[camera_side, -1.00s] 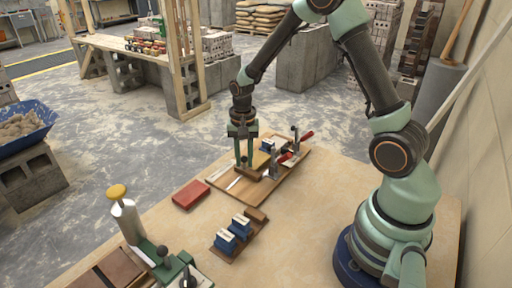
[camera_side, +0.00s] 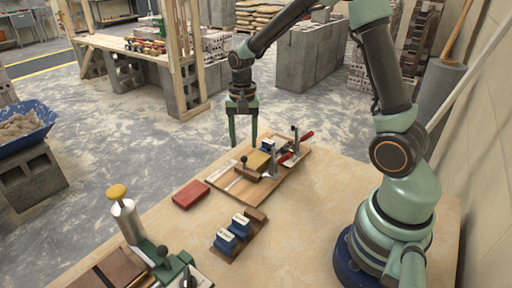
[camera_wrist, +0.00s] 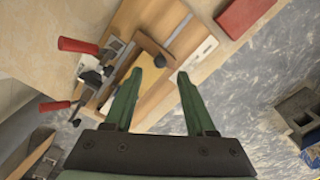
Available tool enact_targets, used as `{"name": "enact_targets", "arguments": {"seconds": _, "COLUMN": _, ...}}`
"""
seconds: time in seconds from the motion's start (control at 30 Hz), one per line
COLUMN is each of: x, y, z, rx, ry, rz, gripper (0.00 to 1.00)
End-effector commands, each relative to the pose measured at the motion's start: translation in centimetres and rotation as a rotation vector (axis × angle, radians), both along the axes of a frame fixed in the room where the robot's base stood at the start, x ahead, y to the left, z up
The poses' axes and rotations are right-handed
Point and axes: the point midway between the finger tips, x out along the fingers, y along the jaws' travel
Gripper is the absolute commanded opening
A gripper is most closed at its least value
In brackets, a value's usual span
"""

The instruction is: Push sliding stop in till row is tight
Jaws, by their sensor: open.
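The sliding stop (camera_side: 246,174), a brown wooden bar with a black knob, sits across the wooden board (camera_side: 272,188) on the bench. It also shows in the wrist view (camera_wrist: 157,48). A yellow block (camera_side: 259,160) lies just behind the stop; I cannot tell whether the two touch. A blue piece (camera_side: 267,146) is farther along the row. My gripper (camera_side: 243,143) is open and empty, raised above and behind the stop, clear of it. In the wrist view the fingertips (camera_wrist: 166,68) appear over the stop's end, partly hiding the row.
Two red-handled clamps (camera_side: 289,155) (camera_side: 306,136) stand on the board's right side. A red block (camera_side: 191,194) lies left of the board. A small rack with blue pieces (camera_side: 226,242) stands in front. Bare bench lies right of the board.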

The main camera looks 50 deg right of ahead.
Motion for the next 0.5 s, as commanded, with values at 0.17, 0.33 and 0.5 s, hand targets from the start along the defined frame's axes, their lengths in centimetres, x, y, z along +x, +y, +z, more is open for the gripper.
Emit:
{"name": "enact_targets", "arguments": {"seconds": 0.17, "x": 0.1, "y": 0.0, "z": 3.3, "rx": -0.001, "ry": -0.004, "rz": 0.000, "gripper": 0.56}}
{"name": "enact_targets", "arguments": {"seconds": 0.33, "x": 0.0, "y": 0.0, "z": 5.0, "rx": 0.000, "ry": -0.001, "rz": -0.001, "gripper": 0.56}}
{"name": "enact_targets", "arguments": {"seconds": 0.5, "x": 0.0, "y": 0.0, "z": 5.5, "rx": 0.000, "ry": 0.001, "rz": -0.001, "gripper": 0.56}}
